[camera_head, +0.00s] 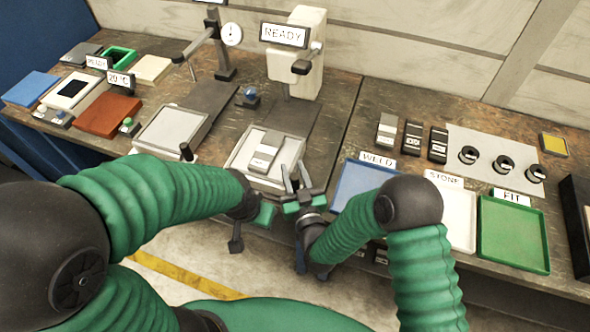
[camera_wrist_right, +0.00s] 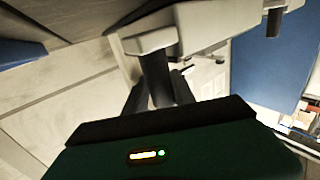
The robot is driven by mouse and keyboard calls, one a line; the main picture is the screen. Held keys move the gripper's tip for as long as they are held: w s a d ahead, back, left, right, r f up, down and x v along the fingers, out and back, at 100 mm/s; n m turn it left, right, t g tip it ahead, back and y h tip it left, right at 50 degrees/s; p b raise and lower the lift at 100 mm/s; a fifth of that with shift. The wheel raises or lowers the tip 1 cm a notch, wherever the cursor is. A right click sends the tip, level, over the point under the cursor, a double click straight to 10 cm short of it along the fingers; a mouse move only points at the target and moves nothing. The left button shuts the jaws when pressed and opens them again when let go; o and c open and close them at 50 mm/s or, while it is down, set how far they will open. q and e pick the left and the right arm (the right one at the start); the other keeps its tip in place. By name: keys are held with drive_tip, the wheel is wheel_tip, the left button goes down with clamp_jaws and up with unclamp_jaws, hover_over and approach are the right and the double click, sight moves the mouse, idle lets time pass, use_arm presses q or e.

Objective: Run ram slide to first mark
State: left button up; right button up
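The white press (camera_head: 297,65) with a "READY" sign stands at the back centre.
A dial gauge stand (camera_head: 225,60) is left of the press. A second pale plate (camera_head: 172,130) lies to the left. Blue, white and green trays (camera_head: 512,235), labelled blocks and dark rings fill the right bench. Both arms cross the front edge.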

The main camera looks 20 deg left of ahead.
drive_tip(key=shift+w+a+f, duration=0.1)
drive_tip(key=shift+w+f, duration=0.05)
drive_tip(key=shift+f, duration=0.05)
drive_tip(key=shift+c, duration=1.1)
drive_tip(key=shift+a, duration=0.4)
clamp_jaws()
drive_tip(key=shift+d, duration=0.3)
use_arm(q)
drive_tip(key=shift+a, duration=0.4)
use_arm(e)
drive_tip(key=shift+a, duration=0.15)
use_arm(q)
drive_tip(key=shift+f, duration=0.1)
use_arm(e)
drive_tip(key=shift+r, duration=0.1)
